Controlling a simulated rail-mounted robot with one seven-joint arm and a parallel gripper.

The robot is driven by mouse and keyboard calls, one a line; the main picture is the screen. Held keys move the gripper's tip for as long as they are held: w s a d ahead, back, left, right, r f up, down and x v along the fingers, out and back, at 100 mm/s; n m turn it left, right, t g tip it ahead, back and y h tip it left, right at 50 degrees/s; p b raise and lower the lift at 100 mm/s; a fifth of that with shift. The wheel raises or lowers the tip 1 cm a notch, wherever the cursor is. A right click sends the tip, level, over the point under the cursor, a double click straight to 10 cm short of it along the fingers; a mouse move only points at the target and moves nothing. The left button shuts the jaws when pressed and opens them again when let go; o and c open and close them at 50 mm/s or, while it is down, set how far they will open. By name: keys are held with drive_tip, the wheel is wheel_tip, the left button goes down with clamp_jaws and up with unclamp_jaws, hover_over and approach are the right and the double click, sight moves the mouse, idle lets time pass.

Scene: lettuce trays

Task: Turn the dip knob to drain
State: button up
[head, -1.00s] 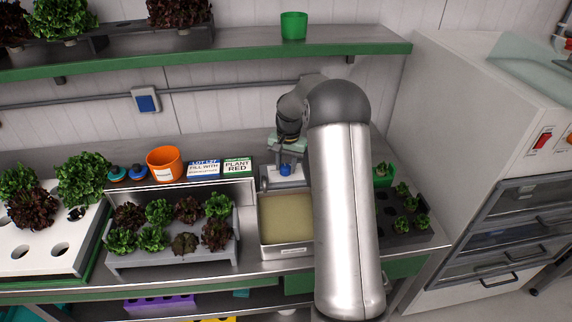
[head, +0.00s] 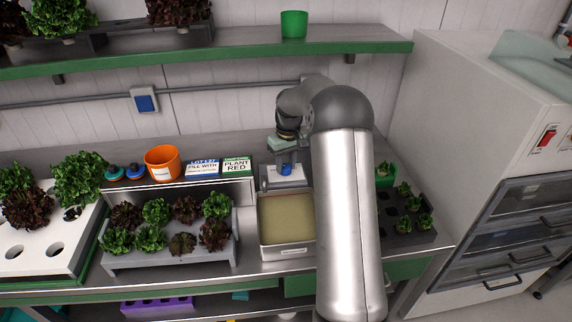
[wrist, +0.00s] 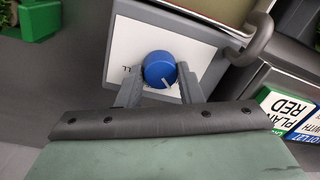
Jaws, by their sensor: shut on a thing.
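The dip knob (wrist: 159,69) is a blue round knob with a white pointer line, on a white panel of a grey box (wrist: 205,55). In the wrist view its pointer is toward the lower right, and the panel's lettering is mostly covered. My gripper (wrist: 160,80) is shut on the knob, one finger on each side. In the head view the knob (head: 286,169) shows below my gripper (head: 287,158), behind the dip basin (head: 287,246). The basin holds murky yellowish liquid.
A grey tray of lettuce (head: 170,262) stands left of the basin. An orange pot (head: 163,164) and two sign cards (head: 202,169) stand behind. A shelf (head: 220,49) runs above.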

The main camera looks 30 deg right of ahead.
drive_tip(key=shift+n, duration=1.1)
drive_tip(key=o, duration=1)
drive_tip(key=shift+r, duration=0.1)
drive_tip(key=r, duration=0.5)
drive_tip(key=r+b, duration=0.1)
drive_tip(key=r, duration=0.5)
drive_tip(key=d+r, duration=0.1)
drive_tip(key=r, duration=0.5)
drive_tip(key=shift+w+r, duration=0.15)
drive_tip(key=shift+w, duration=0.05)
